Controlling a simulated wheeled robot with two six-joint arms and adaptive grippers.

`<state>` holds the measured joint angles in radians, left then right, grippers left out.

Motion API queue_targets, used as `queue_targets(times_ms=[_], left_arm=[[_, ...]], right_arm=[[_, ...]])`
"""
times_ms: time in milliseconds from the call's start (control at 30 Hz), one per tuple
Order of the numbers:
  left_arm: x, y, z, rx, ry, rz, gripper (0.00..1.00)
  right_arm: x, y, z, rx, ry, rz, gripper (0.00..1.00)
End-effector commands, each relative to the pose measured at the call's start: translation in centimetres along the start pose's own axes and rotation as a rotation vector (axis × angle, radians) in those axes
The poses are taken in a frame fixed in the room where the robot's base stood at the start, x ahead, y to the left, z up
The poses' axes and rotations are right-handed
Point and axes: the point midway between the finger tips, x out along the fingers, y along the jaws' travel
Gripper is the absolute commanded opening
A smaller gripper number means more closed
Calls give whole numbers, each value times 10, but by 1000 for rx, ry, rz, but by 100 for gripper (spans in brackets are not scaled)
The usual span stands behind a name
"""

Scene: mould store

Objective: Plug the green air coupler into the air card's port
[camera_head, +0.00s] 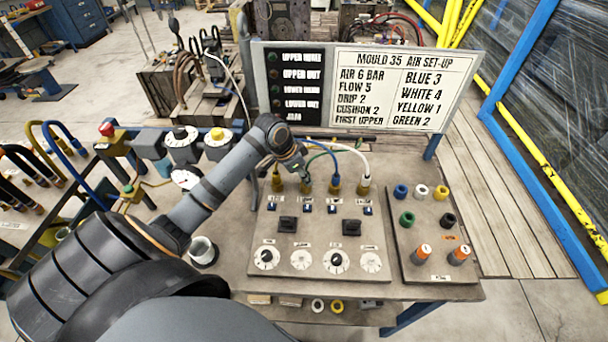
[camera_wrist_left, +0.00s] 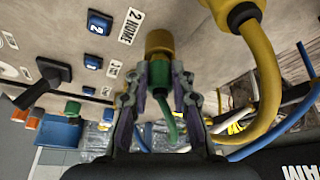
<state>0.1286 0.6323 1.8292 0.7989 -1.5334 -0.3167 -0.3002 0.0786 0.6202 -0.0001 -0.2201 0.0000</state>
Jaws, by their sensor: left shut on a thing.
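The green air coupler (camera_wrist_left: 161,73) is held between the fingers of my left gripper (camera_wrist_left: 158,92), with its green hose trailing from it; the green hose also shows in the head view (camera_head: 316,156). The coupler's front end meets a brass port (camera_wrist_left: 159,42) in line with it; how deep it sits I cannot tell. A "2 HOME" label (camera_wrist_left: 131,26) is beside that port. In the head view my left gripper (camera_head: 303,173) is over the second port from the left (camera_head: 306,187). The air card (camera_head: 405,89) reads "GREEN 2". My right gripper is out of view.
The yellow hose (camera_wrist_left: 264,75) is on the neighbouring port, close beside my gripper. Blue (camera_head: 335,180) and white (camera_head: 365,180) couplers occupy the ports to the right. Switches and dials fill the panel (camera_head: 320,228) in front. A side plate (camera_head: 435,265) holds coloured rings and orange-topped pegs.

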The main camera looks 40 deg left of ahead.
Motion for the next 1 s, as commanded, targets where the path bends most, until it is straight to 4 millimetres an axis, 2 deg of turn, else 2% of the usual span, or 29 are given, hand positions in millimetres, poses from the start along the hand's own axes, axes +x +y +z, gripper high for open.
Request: queue_targets(times_ms=[167, 200, 400, 600, 767, 1000], left_arm=[[1, 0, 1, -1, -1, 1, 0], [1, 0, 1, -1, -1, 1, 24], [1, 0, 0, -1, -1, 0, 49], [1, 0, 0, 0, -1, 0, 49], [1, 0, 0, -1, -1, 0, 68], [1, 0, 0, -1, -1, 1, 68]], right_arm=[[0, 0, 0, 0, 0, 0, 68], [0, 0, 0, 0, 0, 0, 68], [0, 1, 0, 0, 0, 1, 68], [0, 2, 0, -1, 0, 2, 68], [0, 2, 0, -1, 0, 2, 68], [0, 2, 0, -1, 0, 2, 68]])
